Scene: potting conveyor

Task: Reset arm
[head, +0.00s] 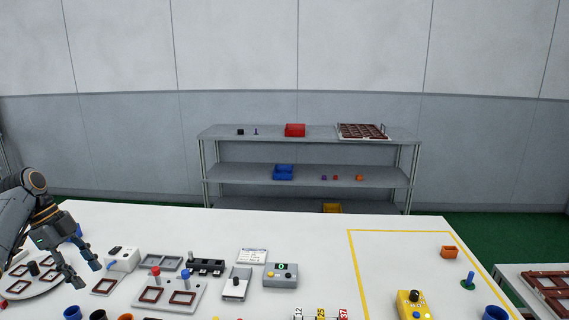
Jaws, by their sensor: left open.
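My left arm comes in from the left edge of the head view. My left gripper (84,271) is open and empty, its two fingers apart and pointing down over the left end of the white table (300,231). It hangs between a round tray (47,286) at the far left and a small white device (122,258) just to its right. I cannot tell its exact height above the table. My right gripper is not in view.
Fixtures with red-brown frames and a grey box with a green display (281,275) stand mid-table. A grey shelf (300,177) stands behind.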

